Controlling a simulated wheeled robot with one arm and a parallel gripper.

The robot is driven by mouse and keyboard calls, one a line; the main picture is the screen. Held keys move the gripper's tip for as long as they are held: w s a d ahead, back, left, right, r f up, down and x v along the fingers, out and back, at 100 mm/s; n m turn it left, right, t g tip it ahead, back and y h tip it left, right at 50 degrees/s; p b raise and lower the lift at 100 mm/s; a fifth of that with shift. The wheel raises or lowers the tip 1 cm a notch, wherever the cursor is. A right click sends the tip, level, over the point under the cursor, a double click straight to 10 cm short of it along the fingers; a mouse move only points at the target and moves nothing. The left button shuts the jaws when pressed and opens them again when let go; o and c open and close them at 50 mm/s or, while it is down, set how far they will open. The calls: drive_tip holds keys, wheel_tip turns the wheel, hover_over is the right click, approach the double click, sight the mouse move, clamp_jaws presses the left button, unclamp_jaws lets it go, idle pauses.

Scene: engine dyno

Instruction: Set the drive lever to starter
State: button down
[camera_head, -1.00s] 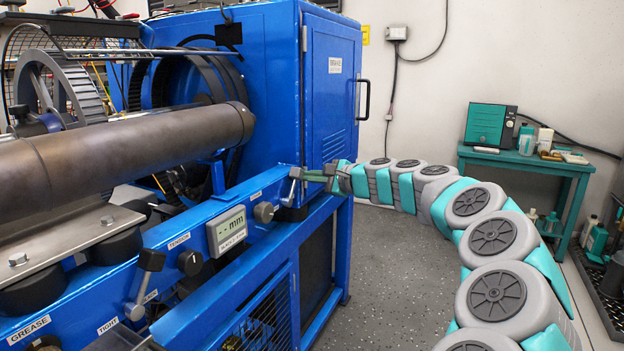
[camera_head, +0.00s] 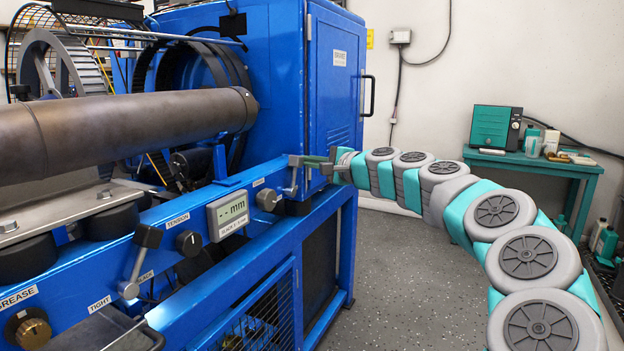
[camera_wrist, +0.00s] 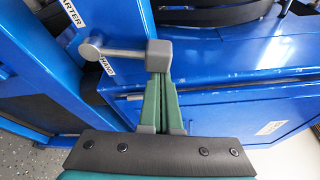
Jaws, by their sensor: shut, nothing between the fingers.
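The drive lever (camera_head: 292,178) is a small grey lever at the right end of the blue front rail. It also shows in the wrist view, where its grey arm (camera_wrist: 120,52) runs from a round pivot to a block-shaped handle (camera_wrist: 158,55). A partly cut label ending in "ARTER" (camera_wrist: 71,13) is above left of the pivot. A label reading "HAND" (camera_wrist: 106,66) is just below the arm. My gripper (camera_head: 311,162) is shut and empty; its fingertips (camera_wrist: 158,76) are up against the handle's lower side, and exact contact is hard to tell.
A second lever (camera_head: 138,262) by the "TIGHT" label, knobs and a display (camera_head: 228,215) are left along the rail. A blue cabinet (camera_head: 333,85) stands just behind the drive lever. A teal bench (camera_head: 530,165) is at the back right. Grey floor (camera_head: 420,270) is open between.

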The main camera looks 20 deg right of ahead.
drive_tip(key=a+n+b, duration=0.1)
drive_tip(key=s+a+n+t+b, duration=0.1)
drive_tip(key=n+b, duration=0.1)
drive_tip(key=shift+s+r, duration=0.3)
drive_tip(key=shift+s+a+r, duration=0.3)
drive_tip(key=shift+s+a, duration=0.45)
drive_tip(key=shift+a, duration=0.2)
drive_tip(key=shift+s+a+f, duration=0.3)
drive_tip(key=shift+s+a, duration=0.25)
drive_tip(key=shift+a, duration=0.25)
drive_tip(key=shift+s+a+f, duration=0.1)
drive_tip(key=shift+a+f, duration=0.15)
drive_tip(key=shift+a, duration=0.05)
drive_tip(key=shift+d+r, duration=0.3)
drive_tip(key=shift+r, duration=0.1)
drive_tip(key=p, duration=0.2)
approach(299, 161)
drive_tip(key=shift+s+d+r, duration=0.1)
drive_tip(key=shift+s+d, duration=0.35)
drive_tip(key=shift+s, duration=0.05)
